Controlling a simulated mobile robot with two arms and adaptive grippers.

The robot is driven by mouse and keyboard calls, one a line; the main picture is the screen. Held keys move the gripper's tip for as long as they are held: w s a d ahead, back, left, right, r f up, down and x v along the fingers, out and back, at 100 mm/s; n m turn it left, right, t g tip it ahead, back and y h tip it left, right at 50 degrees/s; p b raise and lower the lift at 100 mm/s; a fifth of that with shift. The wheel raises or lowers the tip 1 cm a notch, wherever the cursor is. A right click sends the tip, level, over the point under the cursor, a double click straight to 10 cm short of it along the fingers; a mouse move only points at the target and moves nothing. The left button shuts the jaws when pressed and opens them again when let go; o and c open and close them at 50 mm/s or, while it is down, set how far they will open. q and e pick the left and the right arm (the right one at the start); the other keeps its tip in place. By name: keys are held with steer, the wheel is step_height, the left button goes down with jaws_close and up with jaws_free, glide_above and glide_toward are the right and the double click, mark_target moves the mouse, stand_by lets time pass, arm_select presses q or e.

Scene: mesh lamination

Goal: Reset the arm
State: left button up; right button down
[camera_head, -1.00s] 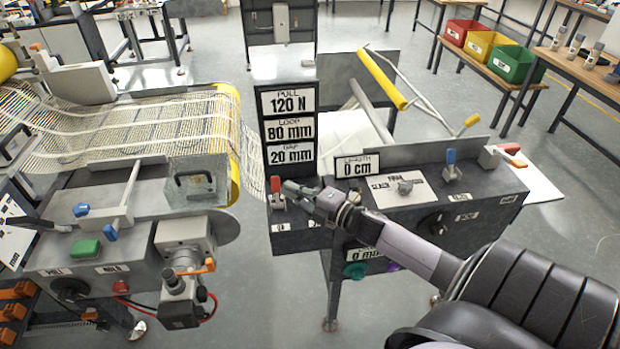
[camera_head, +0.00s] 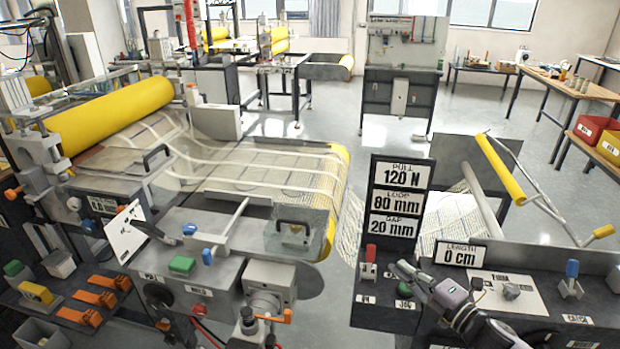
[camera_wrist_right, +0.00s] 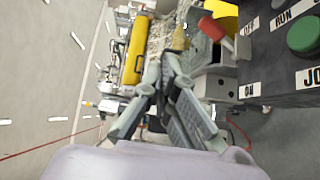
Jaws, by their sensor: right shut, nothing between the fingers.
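My right gripper (camera_head: 402,269) is shut and empty. It is over the front left part of the dark control console (camera_head: 530,254), just right of the red-capped switch (camera_head: 370,254) and apart from it. In the right wrist view the closed fingers (camera_wrist_right: 162,68) point away from the camera, with nothing between them. The red switch cap (camera_wrist_right: 213,28) and a green knob (camera_wrist_right: 305,36) show to their right in that view. My left gripper is not in view.
A sign (camera_head: 395,200) reads PULL 120 N, LOOP 80 mm, GAP 20 mm; a plate (camera_head: 460,253) reads LENGTH 0 cm. Open floor lies behind.

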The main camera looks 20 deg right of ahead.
steer(key=s+a+f+m+g+h, duration=0.6)
steer(key=s+a+f+m, duration=0.3)
steer(key=m, duration=0.4)
steer(key=s+a+f+m+g+y, duration=0.1)
steer(key=s+a+f+m+g, duration=0.15)
steer(key=s+a+g, duration=0.35)
steer(key=s+a+f+m+g+y, duration=0.1)
steer(key=s+a+m+g, duration=0.2)
steer(key=s, duration=0.6)
step_height(320, 180, down, 28)
steer(key=s+b, duration=0.1)
steer(key=s, duration=0.1)
steer(key=s+d+f+g, duration=0.1)
steer(key=s+d+f, duration=0.1)
steer(key=s+f, duration=1.3)
steer(key=shift+s+f+b, duration=0.35)
steer(key=shift+f+b, duration=0.1)
